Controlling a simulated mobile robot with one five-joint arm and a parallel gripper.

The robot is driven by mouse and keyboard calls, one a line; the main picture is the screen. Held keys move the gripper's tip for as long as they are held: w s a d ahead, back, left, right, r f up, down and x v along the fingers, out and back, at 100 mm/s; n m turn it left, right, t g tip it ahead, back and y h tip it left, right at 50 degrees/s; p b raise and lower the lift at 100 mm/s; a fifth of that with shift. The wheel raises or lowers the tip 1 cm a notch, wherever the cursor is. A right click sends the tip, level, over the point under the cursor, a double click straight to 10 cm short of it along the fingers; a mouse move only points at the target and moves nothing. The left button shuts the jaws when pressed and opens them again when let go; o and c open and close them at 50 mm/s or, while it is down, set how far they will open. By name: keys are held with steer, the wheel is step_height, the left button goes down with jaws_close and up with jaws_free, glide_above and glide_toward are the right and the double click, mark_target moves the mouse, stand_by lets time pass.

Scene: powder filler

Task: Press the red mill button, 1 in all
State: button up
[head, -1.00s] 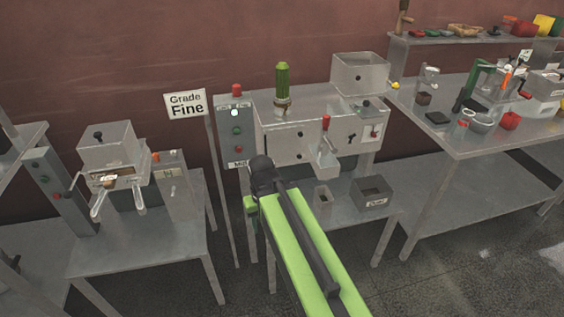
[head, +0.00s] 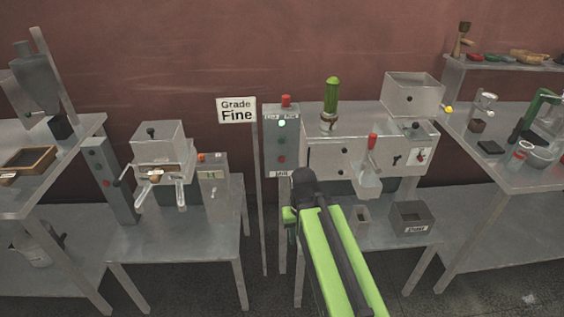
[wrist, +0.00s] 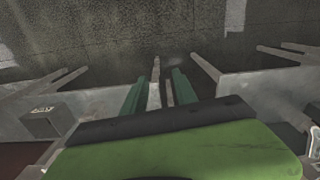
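The grey mill control panel (head: 270,151) stands upright in the middle of the head view, left of the mill (head: 320,150). It has a red cap (head: 286,101) on top, a lit white lamp (head: 282,123), a dark green button (head: 282,142) and a red button (head: 281,160) low down, above a "Mill" label. My gripper (wrist: 159,78) shows two dark green fingers, apart with nothing held between them, in the wrist view. In the head view my arm end is just below and right of the panel; the fingers there are mostly hidden.
A "Grade Fine" sign (head: 237,110) on a thin post stands left of the panel. A smaller machine (head: 160,150) sits on the left table (head: 180,238). The mill's red-handled lever (head: 371,143) and a grey bin (head: 412,216) are to the right.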

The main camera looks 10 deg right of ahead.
jaws_close()
stand_by(1.4)
